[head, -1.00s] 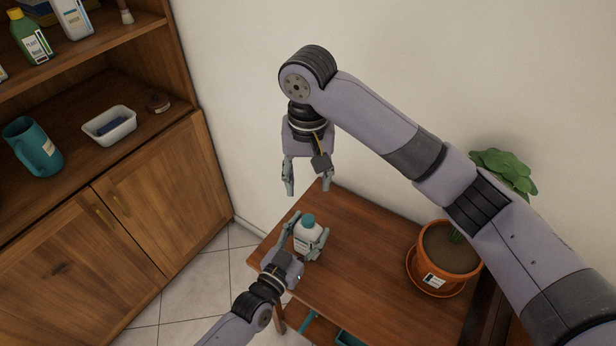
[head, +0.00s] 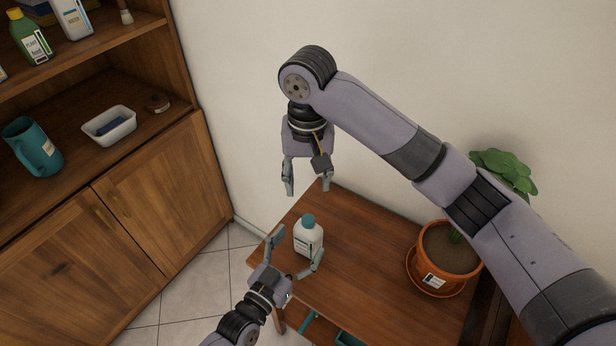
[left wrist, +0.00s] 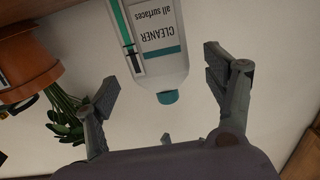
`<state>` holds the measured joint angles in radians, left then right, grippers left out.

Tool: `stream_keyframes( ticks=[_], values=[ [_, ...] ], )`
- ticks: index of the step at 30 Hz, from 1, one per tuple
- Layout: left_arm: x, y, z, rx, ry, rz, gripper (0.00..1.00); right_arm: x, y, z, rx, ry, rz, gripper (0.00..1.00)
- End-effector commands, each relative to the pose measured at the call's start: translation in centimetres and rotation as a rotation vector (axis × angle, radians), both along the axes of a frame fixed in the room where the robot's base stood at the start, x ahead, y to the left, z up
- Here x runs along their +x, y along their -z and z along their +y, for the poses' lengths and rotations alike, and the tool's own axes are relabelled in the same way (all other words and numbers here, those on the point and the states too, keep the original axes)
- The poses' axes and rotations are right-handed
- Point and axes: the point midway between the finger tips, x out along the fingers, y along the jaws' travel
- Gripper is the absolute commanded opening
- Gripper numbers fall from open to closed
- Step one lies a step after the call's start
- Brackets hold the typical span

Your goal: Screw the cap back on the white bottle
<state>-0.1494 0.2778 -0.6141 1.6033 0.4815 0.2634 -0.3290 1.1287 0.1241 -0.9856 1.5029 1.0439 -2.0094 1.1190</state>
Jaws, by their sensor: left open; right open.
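The white bottle (head: 307,241) stands upright on the wooden table, with the teal cap (head: 308,221) on its top. In the left wrist view the bottle (left wrist: 157,50) appears upside down with a "CLEANER all surfaces" label, and the cap (left wrist: 168,97) sits at its neck; I cannot tell how tight it is. My left gripper (head: 297,257) is open, its fingers apart from the bottle on the near side. It also shows open in the left wrist view (left wrist: 160,85). My right gripper (head: 307,188) is open and empty, above and behind the bottle.
A potted plant in an orange pot (head: 448,262) stands on the table (head: 372,268) to the right. A wooden cabinet at left holds a teal mug (head: 34,148), a white tray (head: 109,125) and several bottles. The table's middle is clear.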

Motion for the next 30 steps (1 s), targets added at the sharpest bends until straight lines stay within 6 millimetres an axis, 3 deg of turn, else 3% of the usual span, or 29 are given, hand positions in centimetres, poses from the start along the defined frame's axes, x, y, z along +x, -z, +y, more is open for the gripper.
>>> stream_keyframes(
  ticks=[6, 12, 30],
  values=[
    [-4.1, 0.0, 2.4, 0.002, 0.001, 0.003, 0.77, 0.0, 0.0, 0.0, 0.000, 0.000, 0.000, 0.46],
    [-6.1, 0.0, 3.6, 0.001, 0.000, 0.000, 0.77, 0.0, 0.0, 0.0, 0.000, 0.000, 0.000, 0.46],
    [-6.4, 0.0, 3.8, 0.001, 0.000, -0.001, 0.77, 0.0, 0.0, 0.0, 0.000, 0.000, 0.000, 0.46]
  ],
)
